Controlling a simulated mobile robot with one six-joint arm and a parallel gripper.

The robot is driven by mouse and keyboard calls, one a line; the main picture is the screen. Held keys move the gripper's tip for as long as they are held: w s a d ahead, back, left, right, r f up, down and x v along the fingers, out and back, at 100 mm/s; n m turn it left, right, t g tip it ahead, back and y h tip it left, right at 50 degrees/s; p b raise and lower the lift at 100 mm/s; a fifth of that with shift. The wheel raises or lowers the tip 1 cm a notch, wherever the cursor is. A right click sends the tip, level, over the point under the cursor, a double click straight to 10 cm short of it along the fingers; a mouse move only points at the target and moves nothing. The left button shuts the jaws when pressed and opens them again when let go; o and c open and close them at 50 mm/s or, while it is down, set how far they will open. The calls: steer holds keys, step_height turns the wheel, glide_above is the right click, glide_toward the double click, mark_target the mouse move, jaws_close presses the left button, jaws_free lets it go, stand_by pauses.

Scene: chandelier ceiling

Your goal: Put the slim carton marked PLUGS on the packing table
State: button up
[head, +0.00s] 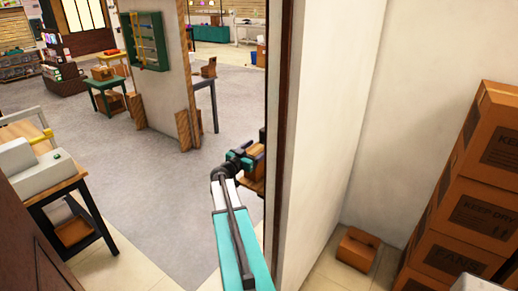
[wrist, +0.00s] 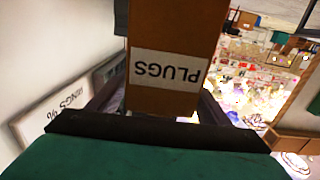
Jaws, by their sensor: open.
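The slim brown carton marked PLUGS (wrist: 175,28) fills the upper middle of the wrist view, its white label upside down. My gripper (wrist: 165,112) is open, with a dark finger showing on either side of the carton. I cannot tell whether the fingers touch it. In the head view, my gripper (head: 252,160) is at the wall's edge beside a brown shape, partly hidden by the wall; I cannot tell if that is the carton. Several tables show, but I cannot tell which is the packing table.
A wall edge (head: 279,130) stands close right of my arm. Stacked cartons (head: 485,170) and a small brown box (head: 357,249) are at the right. A table with a grey machine (head: 30,170) is at the left. The grey floor (head: 150,190) between is clear.

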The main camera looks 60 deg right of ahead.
steer(key=a+b, duration=0.4)
steer(key=a, duration=0.7)
steer(key=shift+f, duration=0.1)
stand_by(0.5)
steer(key=s+a+f+n+y, duration=0.1)
steer(key=a+f+n+y, duration=0.2)
steer(key=a+f, duration=0.75)
steer(key=s+a+f+n+g+y, duration=0.1)
steer(key=s+a+f+n+y, duration=0.15)
steer(key=a+f, duration=0.85)
steer(key=s+a+f+n+y, duration=0.1)
steer(key=a+f+n+y, duration=0.4)
steer(key=f, duration=1)
steer(key=s+a+f+n+g+y, duration=0.1)
steer(key=s+a+f, duration=0.4)
steer(key=a, duration=0.5)
steer(key=s+a+f+n+g+y, duration=0.2)
steer(key=s+a+f+n+y, duration=0.2)
steer(key=s+a, duration=0.4)
steer(key=s+a+f+n+g+y, duration=0.1)
steer(key=s+a+f, duration=0.5)
steer(key=a, duration=0.7)
steer(key=shift+s+n+g+y, duration=0.3)
steer(key=shift+s+n+y, duration=0.45)
steer(key=shift+s, duration=0.1)
